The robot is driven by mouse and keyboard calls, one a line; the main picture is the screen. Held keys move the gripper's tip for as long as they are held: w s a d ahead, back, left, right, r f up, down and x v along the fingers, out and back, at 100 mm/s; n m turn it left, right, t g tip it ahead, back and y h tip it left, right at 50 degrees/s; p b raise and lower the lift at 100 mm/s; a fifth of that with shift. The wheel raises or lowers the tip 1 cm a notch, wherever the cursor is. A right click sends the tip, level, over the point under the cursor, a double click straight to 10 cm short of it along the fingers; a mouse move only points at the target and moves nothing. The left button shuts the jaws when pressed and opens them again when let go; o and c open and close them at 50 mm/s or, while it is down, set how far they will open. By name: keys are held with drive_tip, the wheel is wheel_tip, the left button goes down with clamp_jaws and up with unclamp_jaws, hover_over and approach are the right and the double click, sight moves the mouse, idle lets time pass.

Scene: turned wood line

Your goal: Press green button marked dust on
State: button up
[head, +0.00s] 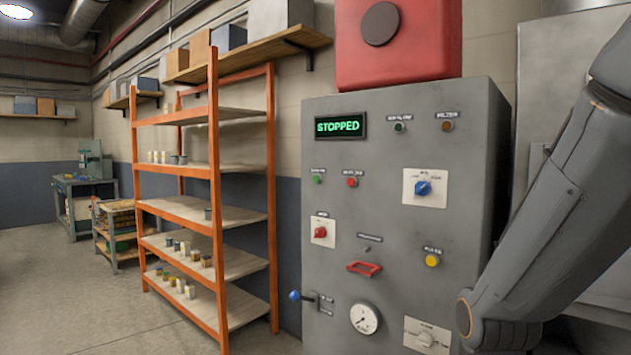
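A grey control cabinet (393,290) stands right of the middle in the head view. Its display (340,126) reads STOPPED in green letters. A small green button (317,179) sits on the left of the panel below the display; its label is too small to read. A red button (351,182) is just right of it. A dark green round piece (399,127) sits higher up, also under an unreadable label. My arm covers the right side of the view, its lower joint in front of the cabinet's lower right edge. My gripper is outside the view.
The panel also bears a blue knob (423,188), a red knob (320,232), a yellow button (432,261), a red handle (364,268), a gauge (364,318) and a blue-tipped lever (295,296). An orange shelf rack (214,200) stands left of the cabinet. The floor (60,290) at left is clear.

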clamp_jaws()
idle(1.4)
